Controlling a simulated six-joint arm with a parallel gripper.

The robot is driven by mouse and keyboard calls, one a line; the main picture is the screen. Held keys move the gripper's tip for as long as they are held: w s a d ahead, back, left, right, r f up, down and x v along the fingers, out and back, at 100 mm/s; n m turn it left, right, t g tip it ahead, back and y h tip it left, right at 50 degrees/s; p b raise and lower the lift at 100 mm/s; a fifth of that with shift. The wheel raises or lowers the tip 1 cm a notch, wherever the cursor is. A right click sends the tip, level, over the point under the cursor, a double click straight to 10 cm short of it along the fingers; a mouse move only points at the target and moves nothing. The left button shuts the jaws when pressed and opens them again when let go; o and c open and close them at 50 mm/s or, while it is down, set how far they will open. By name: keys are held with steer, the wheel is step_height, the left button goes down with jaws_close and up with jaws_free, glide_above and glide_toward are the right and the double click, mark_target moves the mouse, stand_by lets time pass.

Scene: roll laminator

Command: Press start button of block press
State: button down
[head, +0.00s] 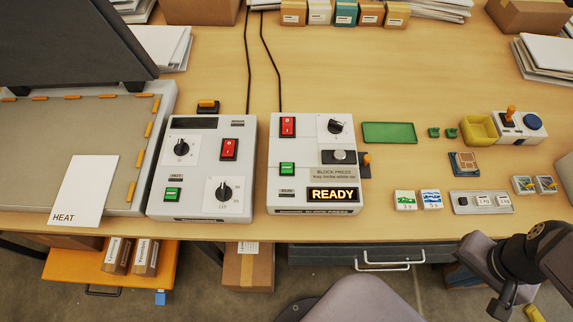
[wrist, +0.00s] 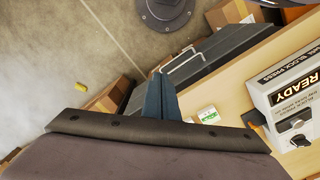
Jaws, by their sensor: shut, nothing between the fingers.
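The block press (head: 315,163) is a light grey box on the table in the middle of the head view. Its lit display reads READY (head: 333,194). Its green start button (head: 287,169) is on the left side of its top face, below a red switch (head: 288,127). The wrist view shows part of the press (wrist: 285,92) at the right edge, turned over; the start button is not visible there. My gripper (wrist: 160,92) is shut and empty, well apart from the press. My arm shows at the lower right of the head view.
A similar heat unit (head: 201,170) with its own green button (head: 173,195) stands left of the press. A green tray (head: 389,133), small blocks (head: 405,200) and a joystick box (head: 518,127) lie to the right. Drawers (head: 370,254) are below the table's front edge.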

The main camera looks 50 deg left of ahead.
steer(key=w+a+r+n+h+p, duration=0.2)
steer(key=w+a+r+n, duration=0.1)
steer(key=w+a+n, duration=0.45)
step_height(320, 180, up, 4)
steer(key=n+t+p, duration=0.3)
steer(key=n+t, duration=0.6)
steer(key=n, duration=0.9)
glide_above(283, 170)
steer(key=shift+s+f+y, duration=0.1)
steer(key=shift+f+y, duration=0.1)
steer(key=shift+y, duration=0.1)
steer(key=shift+f+b, duration=0.15)
steer(key=shift+b, duration=0.2)
steer(key=shift+f+b, duration=3.1)
steer(key=shift+f, duration=1.15)
steer(key=shift+f, duration=0.2)
steer(key=shift+f, duration=0.25)
